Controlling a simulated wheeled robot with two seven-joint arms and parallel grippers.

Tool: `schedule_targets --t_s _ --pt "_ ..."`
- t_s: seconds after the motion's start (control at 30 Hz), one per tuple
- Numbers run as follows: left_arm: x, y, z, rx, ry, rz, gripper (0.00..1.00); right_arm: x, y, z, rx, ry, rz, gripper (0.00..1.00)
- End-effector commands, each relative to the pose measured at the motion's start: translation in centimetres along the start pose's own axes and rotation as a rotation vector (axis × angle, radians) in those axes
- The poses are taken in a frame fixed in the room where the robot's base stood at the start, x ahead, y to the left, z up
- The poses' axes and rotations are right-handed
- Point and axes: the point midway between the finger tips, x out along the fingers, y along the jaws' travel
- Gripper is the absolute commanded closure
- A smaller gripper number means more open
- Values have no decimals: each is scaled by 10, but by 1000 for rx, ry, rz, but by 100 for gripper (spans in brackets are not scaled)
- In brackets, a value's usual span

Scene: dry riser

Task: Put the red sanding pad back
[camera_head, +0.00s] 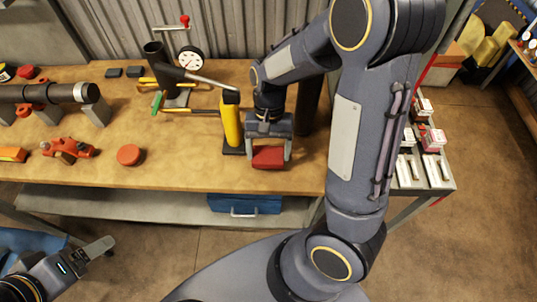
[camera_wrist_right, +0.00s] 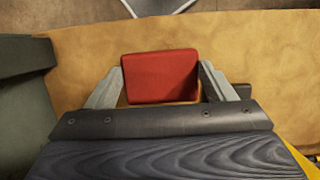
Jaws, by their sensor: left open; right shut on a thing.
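The red sanding pad (camera_head: 268,159) is a small red block near the front edge of the workbench, right of centre. My right gripper (camera_head: 269,148) is shut on it from above. In the right wrist view the pad (camera_wrist_right: 160,76) sits between the two grey fingers (camera_wrist_right: 161,84), with the bench top behind it. I cannot tell whether its underside touches the bench. My left gripper (camera_head: 100,247) is open and empty at the lower left, below the bench's front edge.
A yellow upright tool (camera_head: 232,125) stands just left of my right gripper. A red round disc (camera_head: 130,155), red clamp (camera_head: 68,148), dark pipe (camera_head: 45,93) and gauge (camera_head: 190,60) are further left. Bare bench top (camera_head: 190,165) lies between disc and gripper. A blue toolbox (camera_head: 244,204) sits below.

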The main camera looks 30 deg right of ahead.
Motion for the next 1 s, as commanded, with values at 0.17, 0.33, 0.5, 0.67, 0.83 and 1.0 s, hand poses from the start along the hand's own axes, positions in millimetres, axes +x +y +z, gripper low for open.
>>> schedule_targets --t_s 0.17,0.33,0.5,0.67,0.83,1.0 --pt "-4 2 -2 0 0 0 21 24 1 -9 2 -5 4 68" --pt "-4 2 -2 0 0 0 21 31 0 -12 0 -1 0 68" --pt "-4 2 -2 0 0 0 21 31 0 -12 0 -1 0 68" --pt "-3 1 -2 0 0 0 21 32 0 -12 0 -1 0 15" --pt "-3 1 -2 0 0 0 21 32 0 -12 0 -1 0 2" --pt "-3 2 -2 0 0 0 21 32 0 -12 0 -1 0 2"
